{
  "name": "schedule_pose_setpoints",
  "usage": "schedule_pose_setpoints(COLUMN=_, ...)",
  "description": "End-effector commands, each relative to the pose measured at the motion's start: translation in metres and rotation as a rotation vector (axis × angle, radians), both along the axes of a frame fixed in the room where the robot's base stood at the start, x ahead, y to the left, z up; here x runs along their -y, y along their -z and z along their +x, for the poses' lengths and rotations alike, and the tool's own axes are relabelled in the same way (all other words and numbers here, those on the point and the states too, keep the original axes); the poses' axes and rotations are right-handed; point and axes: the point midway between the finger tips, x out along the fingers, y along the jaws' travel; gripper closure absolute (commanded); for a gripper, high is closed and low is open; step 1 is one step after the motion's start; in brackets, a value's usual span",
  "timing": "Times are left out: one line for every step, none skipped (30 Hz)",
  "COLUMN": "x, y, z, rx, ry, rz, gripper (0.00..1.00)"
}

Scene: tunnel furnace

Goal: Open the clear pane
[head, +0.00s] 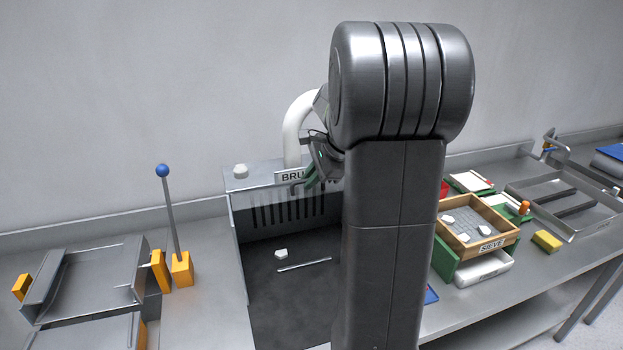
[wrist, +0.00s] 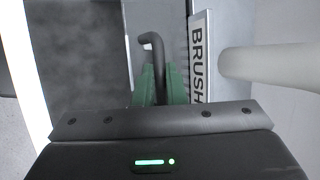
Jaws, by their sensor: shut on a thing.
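The brush station is a box with a dark chamber, marked by a sign (head: 292,177) that starts "BRU"; the wrist view reads "BRUSH" (wrist: 199,60). The clear pane (head: 275,208) shows faintly as a see-through band below the sign, in front of dark slots. Its edges are hard to make out. My gripper (head: 313,172) is at the top of the station beside the sign, partly hidden by my arm. In the wrist view its green fingers (wrist: 159,84) are shut on a dark bent handle (wrist: 152,42). Where the handle joins the pane is not clear.
A white pipe (head: 296,128) rises behind the sign, close to my gripper. A white lump (head: 281,254) and a thin rod (head: 304,264) lie on the dark chamber floor. A blue-knobbed lever (head: 171,210) stands left; a wooden sieve box (head: 463,249) stands right.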

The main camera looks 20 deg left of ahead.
Motion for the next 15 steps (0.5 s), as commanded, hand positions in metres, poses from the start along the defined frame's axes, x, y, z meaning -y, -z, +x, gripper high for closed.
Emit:
schedule_pose_setpoints(x=-0.0031, y=-0.0036, z=0.0037, rx=0.014, ry=0.002, rz=0.009, gripper=1.00)
schedule_pose_setpoints(x=-0.0032, y=-0.0038, z=0.0037, rx=0.015, ry=0.003, rz=0.010, gripper=1.00)
schedule_pose_setpoints(x=-0.0033, y=-0.0039, z=0.0037, rx=0.015, ry=0.003, rz=0.010, gripper=1.00)
schedule_pose_setpoints(x=-0.0033, y=-0.0040, z=0.0036, rx=0.015, ry=0.002, rz=0.010, gripper=1.00)
schedule_pose_setpoints(x=-0.0033, y=-0.0042, z=0.0036, rx=0.015, ry=0.002, rz=0.010, gripper=1.00)
schedule_pose_setpoints(x=-0.0033, y=-0.0043, z=0.0036, rx=0.015, ry=0.002, rz=0.010, gripper=1.00)
schedule_pose_setpoints(x=-0.0033, y=-0.0043, z=0.0034, rx=0.015, ry=0.002, rz=0.010, gripper=0.84)
schedule_pose_setpoints(x=-0.0032, y=-0.0043, z=0.0034, rx=0.015, ry=0.001, rz=0.011, gripper=0.78)
schedule_pose_setpoints(x=-0.0030, y=-0.0041, z=0.0031, rx=0.014, ry=0.001, rz=0.010, gripper=0.70)
schedule_pose_setpoints(x=-0.0028, y=-0.0039, z=0.0029, rx=0.013, ry=0.001, rz=0.009, gripper=0.68)
schedule_pose_setpoints(x=-0.0026, y=-0.0038, z=0.0027, rx=0.012, ry=0.001, rz=0.009, gripper=0.68)
schedule_pose_setpoints(x=-0.0024, y=-0.0035, z=0.0025, rx=0.012, ry=0.001, rz=0.008, gripper=0.68)
schedule_pose_setpoints(x=-0.0023, y=-0.0034, z=0.0024, rx=0.012, ry=0.001, rz=0.008, gripper=0.68)
schedule_pose_setpoints(x=-0.0021, y=-0.0034, z=0.0023, rx=0.011, ry=0.000, rz=0.007, gripper=0.68)
schedule_pose_setpoints(x=-0.0019, y=-0.0032, z=0.0021, rx=0.010, ry=0.001, rz=0.007, gripper=0.68)
